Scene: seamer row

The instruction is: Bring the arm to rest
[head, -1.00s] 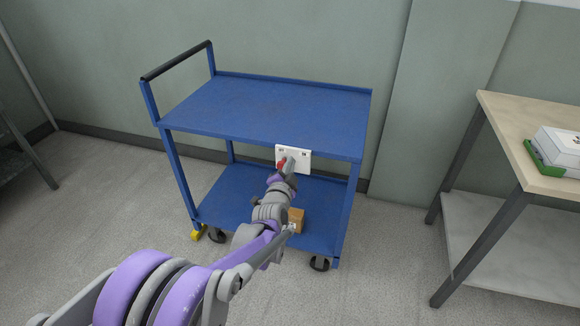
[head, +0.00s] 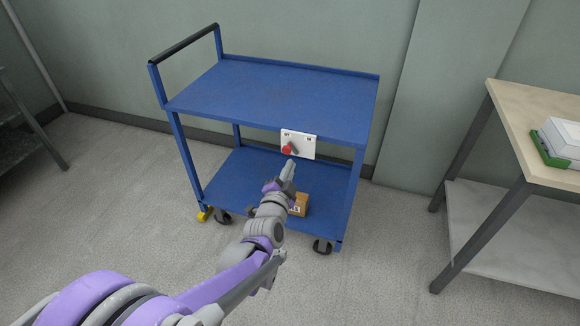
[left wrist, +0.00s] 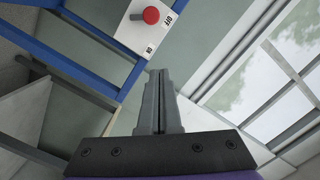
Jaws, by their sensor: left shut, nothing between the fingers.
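My left arm reaches from the lower left toward a blue two-shelf cart (head: 270,95). My left gripper (head: 288,168) is shut and empty, just below and apart from a white plate with a red knob. The white plate (head: 305,148) is fixed to the front edge of the cart's upper shelf. Its red knob (head: 287,149) also shows in the left wrist view (left wrist: 151,15), beyond the shut fingers (left wrist: 158,100). My right gripper is in neither view.
A cardboard box (head: 300,204) stands on the cart's lower shelf, partly behind my arm. A wooden-topped table (head: 535,110) with a green and white box (head: 560,145) stands at right. A dark rack (head: 20,140) is at far left. Floor between cart and table is clear.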

